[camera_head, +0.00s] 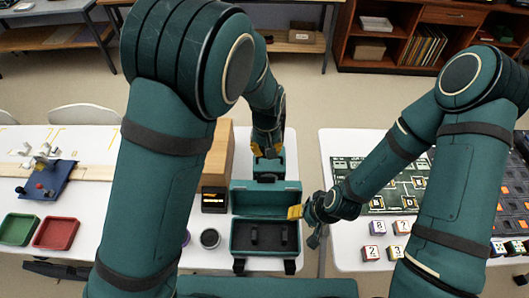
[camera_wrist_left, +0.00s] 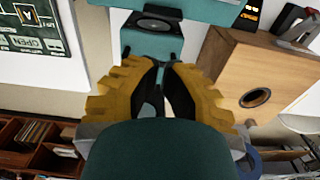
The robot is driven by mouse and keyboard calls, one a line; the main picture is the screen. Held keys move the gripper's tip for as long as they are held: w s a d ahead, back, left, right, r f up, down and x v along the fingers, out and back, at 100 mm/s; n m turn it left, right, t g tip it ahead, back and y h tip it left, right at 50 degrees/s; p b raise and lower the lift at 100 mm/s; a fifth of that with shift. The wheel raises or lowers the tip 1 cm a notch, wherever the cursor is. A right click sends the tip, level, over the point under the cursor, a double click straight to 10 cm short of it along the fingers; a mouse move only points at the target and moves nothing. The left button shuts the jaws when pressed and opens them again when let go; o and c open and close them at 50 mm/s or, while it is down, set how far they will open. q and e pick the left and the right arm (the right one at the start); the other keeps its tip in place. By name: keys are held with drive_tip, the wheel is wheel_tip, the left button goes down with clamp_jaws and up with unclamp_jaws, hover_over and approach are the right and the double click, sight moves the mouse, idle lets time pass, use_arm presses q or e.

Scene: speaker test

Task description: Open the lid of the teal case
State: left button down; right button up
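The teal case (camera_head: 265,252) stands near the front of the middle table in the head view. Its lid (camera_head: 265,186) is open, raised and leaning back at the far side. Dark pieces lie inside the case. My left gripper (camera_head: 267,148) is beyond the lid, above a small teal box (camera_head: 268,166). In the left wrist view its fingers (camera_wrist_left: 160,70) converge with a narrow gap and hold nothing visible. My right gripper (camera_head: 296,212) is beside the case's right end, near the lid's lower corner. Its fingers are too small to judge, and I cannot tell whether they touch the case.
A wooden box (camera_head: 217,160) stands left of the lid. A dark round cup (camera_head: 209,239) is left of the case. The right table holds a green board (camera_head: 385,178) and several numbered cubes (camera_head: 372,253). Red (camera_head: 56,233) and green (camera_head: 19,229) trays are far left. A gap separates the tables.

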sight(266, 168)
use_arm(q)
wheel_tip(266, 168, down, 10)
drive_tip(key=shift+r, duration=0.1)
use_arm(e)
drive_tip(key=shift+s+f, duration=0.1)
drive_tip(key=shift+f, duration=0.2)
